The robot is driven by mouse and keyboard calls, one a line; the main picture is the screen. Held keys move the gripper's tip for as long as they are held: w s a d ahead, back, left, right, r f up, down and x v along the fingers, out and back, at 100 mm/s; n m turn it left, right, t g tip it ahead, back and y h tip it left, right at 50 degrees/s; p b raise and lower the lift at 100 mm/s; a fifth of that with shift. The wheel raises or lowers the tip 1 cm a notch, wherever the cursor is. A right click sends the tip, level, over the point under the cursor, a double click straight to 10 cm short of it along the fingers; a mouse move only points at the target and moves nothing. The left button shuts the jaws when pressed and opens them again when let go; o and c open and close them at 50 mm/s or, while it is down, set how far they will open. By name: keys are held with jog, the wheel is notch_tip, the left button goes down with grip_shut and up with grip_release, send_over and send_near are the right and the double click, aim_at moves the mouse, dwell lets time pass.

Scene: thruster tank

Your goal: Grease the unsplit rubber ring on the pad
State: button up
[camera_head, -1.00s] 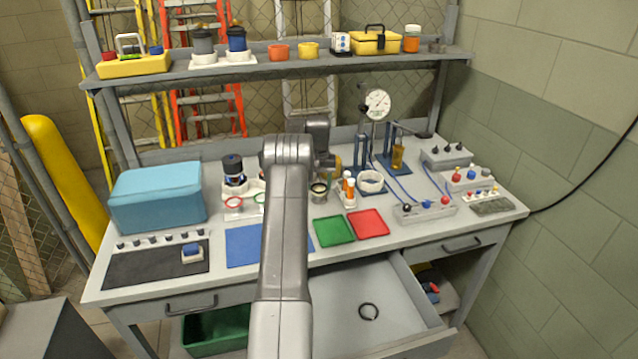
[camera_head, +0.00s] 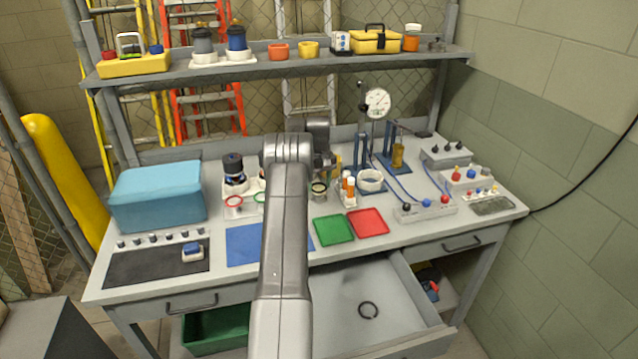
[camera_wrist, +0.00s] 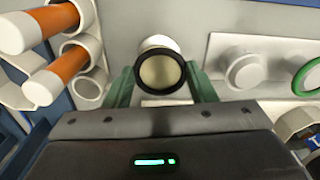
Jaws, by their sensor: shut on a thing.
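In the wrist view, my gripper (camera_wrist: 161,78) has its two green fingers shut on a black rubber ring (camera_wrist: 138,74) between their tips. A cream surface shows through the ring, and a white round rim (camera_wrist: 157,42) shows just behind it. I cannot tell whether ring and cream surface touch. No split shows on the visible part of the ring. In the head view, a small dark-rimmed cup (camera_head: 319,196) stands right of my arm, which partly hides my gripper. The blue pad (camera_head: 243,243) lies on the bench, partly behind my arm.
A white holder with orange tubes (camera_head: 348,192) stands close right of the cup. A green tray (camera_head: 333,229) and a red tray (camera_head: 367,223) lie in front. Red and green rings sit on white stands at left. The dial gauge (camera_head: 377,103) rises behind.

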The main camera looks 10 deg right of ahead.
jog(key=m, duration=0.9)
jog(key=n, duration=0.9)
jog(key=shift+s+f, duration=0.1)
dwell(0.4)
jog(key=m, duration=0.4)
jog(key=shift+m, duration=0.3)
